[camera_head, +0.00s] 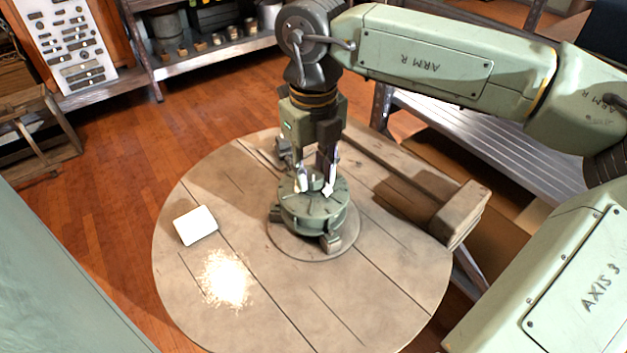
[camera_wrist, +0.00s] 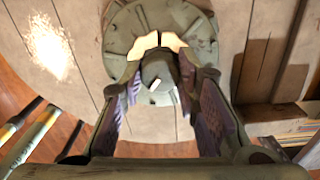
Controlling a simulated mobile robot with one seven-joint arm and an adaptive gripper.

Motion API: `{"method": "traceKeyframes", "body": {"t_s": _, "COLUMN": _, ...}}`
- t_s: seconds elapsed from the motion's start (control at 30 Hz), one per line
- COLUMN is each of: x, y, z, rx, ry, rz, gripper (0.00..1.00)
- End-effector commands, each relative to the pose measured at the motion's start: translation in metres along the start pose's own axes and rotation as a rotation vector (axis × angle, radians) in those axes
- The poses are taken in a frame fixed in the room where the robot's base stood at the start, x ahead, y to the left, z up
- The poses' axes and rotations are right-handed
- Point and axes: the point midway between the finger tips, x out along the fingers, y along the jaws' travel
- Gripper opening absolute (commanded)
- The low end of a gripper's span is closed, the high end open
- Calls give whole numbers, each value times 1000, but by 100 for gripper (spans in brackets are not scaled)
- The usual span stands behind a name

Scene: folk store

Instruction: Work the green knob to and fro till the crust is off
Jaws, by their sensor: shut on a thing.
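The green knob (camera_head: 312,208) is a round, notched green piece on a grey round base plate (camera_head: 287,246) on the table. It also shows in the wrist view (camera_wrist: 195,20), with a smaller raised hub (camera_wrist: 158,68) at its middle. My gripper (camera_head: 315,187) points down from above and is shut on this hub, one finger on each side. In the wrist view the fingers (camera_wrist: 158,90) flank the hub. A pale orange patch (camera_wrist: 158,42) shows beside the hub. I cannot tell whether it is crust. The knob's underside is hidden.
The round wooden table (camera_head: 340,300) bears a white block (camera_head: 196,225) and a bright pile of shavings (camera_head: 227,279) at left. A wooden beam (camera_head: 460,212) lies at right. The table's front is clear. Shelves with small pots (camera_head: 215,50) stand behind.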

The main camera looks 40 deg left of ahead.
Motion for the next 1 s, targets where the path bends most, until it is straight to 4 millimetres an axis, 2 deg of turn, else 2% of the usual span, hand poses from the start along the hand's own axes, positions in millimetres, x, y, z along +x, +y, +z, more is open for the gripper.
{"method": "traceKeyframes", "body": {"t_s": 0.4, "x": 1, "y": 0, "z": 0, "rx": 254, "ry": -1, "rz": -1, "gripper": 1}}
{"method": "traceKeyframes", "body": {"t_s": 1.0, "x": 0, "y": 0, "z": 0, "rx": 316, "ry": -1, "rz": 0, "gripper": 1}}
